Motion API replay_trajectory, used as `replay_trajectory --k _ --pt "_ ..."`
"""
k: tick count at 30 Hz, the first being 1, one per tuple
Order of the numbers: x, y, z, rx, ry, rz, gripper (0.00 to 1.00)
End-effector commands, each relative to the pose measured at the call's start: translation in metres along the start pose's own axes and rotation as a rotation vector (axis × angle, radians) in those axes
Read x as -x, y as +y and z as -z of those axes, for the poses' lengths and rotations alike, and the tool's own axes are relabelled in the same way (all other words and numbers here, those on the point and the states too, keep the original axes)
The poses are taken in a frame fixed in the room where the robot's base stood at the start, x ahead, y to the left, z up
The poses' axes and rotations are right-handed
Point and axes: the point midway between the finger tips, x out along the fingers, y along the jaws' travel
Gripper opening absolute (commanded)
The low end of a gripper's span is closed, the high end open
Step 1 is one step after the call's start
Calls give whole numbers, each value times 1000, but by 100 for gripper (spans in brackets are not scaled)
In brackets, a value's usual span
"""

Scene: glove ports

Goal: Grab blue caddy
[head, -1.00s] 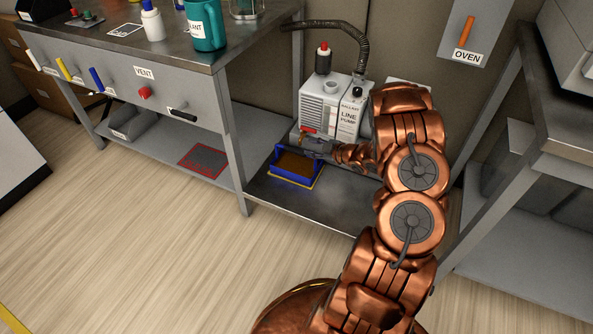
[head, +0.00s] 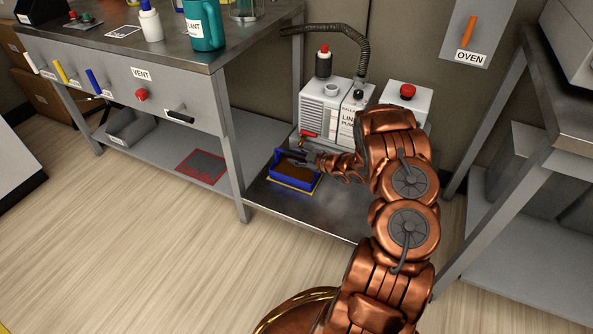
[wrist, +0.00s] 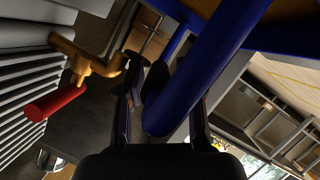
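The blue caddy (head: 285,180), a small open tray with brown contents, sits on the lower metal shelf within a yellow outline. My gripper (head: 293,155) is at its back upper edge, reaching in from the right. In the wrist view a thick blue bar (wrist: 195,75) of the caddy runs between the two dark fingers of my gripper (wrist: 163,100). The fingers stand apart, with a gap showing on the left side of the bar. Whether either finger touches it is unclear.
The line pump (head: 325,110) stands right behind the caddy; its red-handled valve (head: 308,135) is close to my gripper and also shows in the wrist view (wrist: 75,85). A box with a red button (head: 407,92) stands to the right. Bench legs (head: 235,150) frame the shelf.

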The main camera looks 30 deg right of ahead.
Motion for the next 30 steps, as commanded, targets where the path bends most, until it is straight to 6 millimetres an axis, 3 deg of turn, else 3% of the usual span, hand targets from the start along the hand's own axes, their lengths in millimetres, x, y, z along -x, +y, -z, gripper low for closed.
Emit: replay_trajectory --k 8,19,30 --pt "-5 1 0 0 -2 0 36" --pt "-5 1 0 1 -1 0 0" --pt "-5 1 0 1 -1 0 0"
